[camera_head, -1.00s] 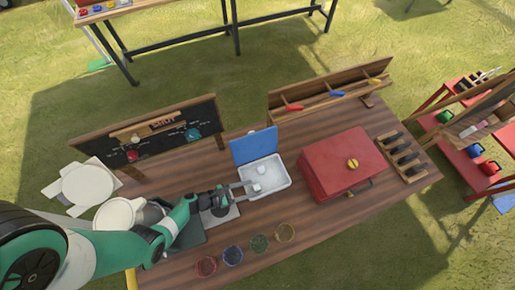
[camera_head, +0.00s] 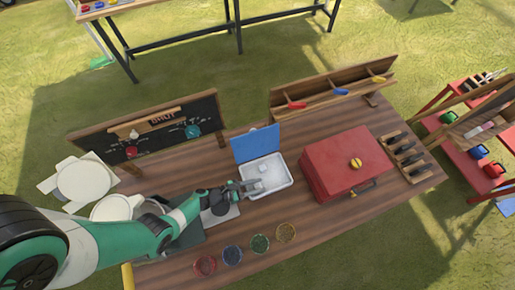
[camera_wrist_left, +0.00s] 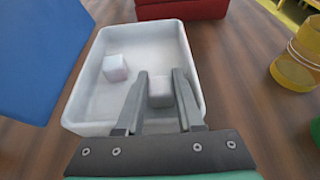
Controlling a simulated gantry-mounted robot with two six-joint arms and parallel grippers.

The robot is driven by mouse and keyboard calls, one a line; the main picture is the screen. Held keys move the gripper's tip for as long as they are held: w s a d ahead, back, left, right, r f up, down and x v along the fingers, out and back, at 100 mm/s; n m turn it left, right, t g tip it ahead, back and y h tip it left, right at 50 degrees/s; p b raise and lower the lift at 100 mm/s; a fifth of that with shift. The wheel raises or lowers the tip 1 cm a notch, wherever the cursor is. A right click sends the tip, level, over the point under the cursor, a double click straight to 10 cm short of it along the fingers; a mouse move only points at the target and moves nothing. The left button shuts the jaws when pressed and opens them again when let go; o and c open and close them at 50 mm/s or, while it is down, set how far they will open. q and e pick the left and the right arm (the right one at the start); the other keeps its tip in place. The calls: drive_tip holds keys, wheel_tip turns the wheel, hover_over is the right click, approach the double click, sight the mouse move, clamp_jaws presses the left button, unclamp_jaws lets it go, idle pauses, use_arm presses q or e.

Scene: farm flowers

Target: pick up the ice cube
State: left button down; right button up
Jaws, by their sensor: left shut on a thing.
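Two pale ice cubes show in a white tray (camera_head: 279,186) with an open blue lid (camera_head: 256,144). My left gripper (camera_wrist_left: 160,88) reaches into the near side of the tray (camera_wrist_left: 88,121) and is shut on one ice cube (camera_wrist_left: 160,93), which sits between its fingertips. Whether this cube touches the tray floor I cannot tell. The other ice cube (camera_wrist_left: 115,68) lies free on the tray floor to the left in the wrist view; it also shows toward the back of the tray in the head view (camera_head: 263,167). My right gripper is not in view.
A red box (camera_head: 340,165) stands to the right of the tray. Several small coloured round containers (camera_head: 232,254) line the table's front. A chalkboard (camera_head: 150,133) and a wooden rack (camera_head: 333,87) stand along the back. The blue lid rises behind the tray.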

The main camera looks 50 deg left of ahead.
sight(256, 184)
use_arm(q)
drive_tip(key=r+p, duration=0.2)
drive_tip(key=r, duration=0.1)
drive_tip(key=r+p, duration=0.2)
drive_tip(key=shift+s+d, duration=0.25)
drive_tip(key=shift+s, duration=0.1)
drive_tip(key=s+d+r+p, duration=0.3)
drive_tip(key=s+d+r, duration=0.4)
drive_tip(key=s, duration=0.4)
drive_tip(key=shift+r, duration=0.5)
